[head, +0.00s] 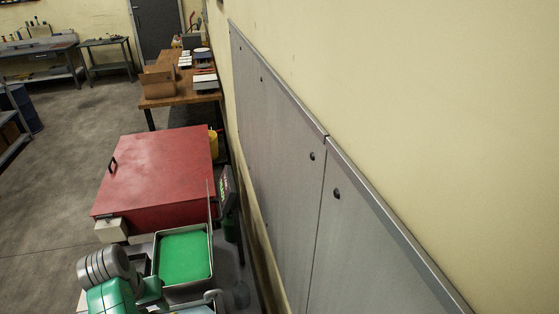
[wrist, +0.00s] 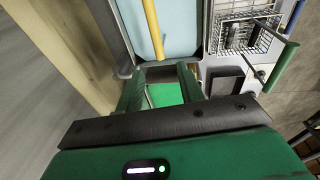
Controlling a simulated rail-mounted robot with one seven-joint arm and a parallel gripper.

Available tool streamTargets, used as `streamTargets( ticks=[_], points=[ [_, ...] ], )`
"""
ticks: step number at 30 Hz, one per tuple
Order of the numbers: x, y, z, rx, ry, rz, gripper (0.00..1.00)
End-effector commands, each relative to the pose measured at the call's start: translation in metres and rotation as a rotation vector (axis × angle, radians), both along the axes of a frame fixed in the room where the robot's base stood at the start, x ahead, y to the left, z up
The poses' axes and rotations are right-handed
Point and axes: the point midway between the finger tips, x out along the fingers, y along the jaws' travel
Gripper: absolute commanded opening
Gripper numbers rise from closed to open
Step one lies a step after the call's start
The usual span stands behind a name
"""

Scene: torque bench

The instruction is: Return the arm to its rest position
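My gripper (wrist: 160,84) shows in the wrist view with its two green fingers spread apart and nothing held between them. Through the gap I see a patch of green surface and a grey rim below. In the head view a green and grey part of my arm (head: 112,290) is at the bottom left, beside a tray with a green bottom (head: 184,256). The fingertips cannot be made out in the head view.
A red-topped box (head: 160,172) stands beyond the green tray. A grey panelled wall (head: 285,150) runs close on the right. In the wrist view are a pale blue basin (wrist: 180,35), a yellow bar (wrist: 153,28) and a wire basket (wrist: 243,38). Open floor (head: 60,170) lies left.

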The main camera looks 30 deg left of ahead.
Motion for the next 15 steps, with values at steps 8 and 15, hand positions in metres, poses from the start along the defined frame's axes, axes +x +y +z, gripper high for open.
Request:
streamTargets(
  ticks=[8,15],
  points=[
    [-0.02,0.033,0.055,0.0,-0.003,0.055,0.37],
    [-0.048,0.054,0.099,-0.002,-0.004,0.122,0.37]
  ],
)
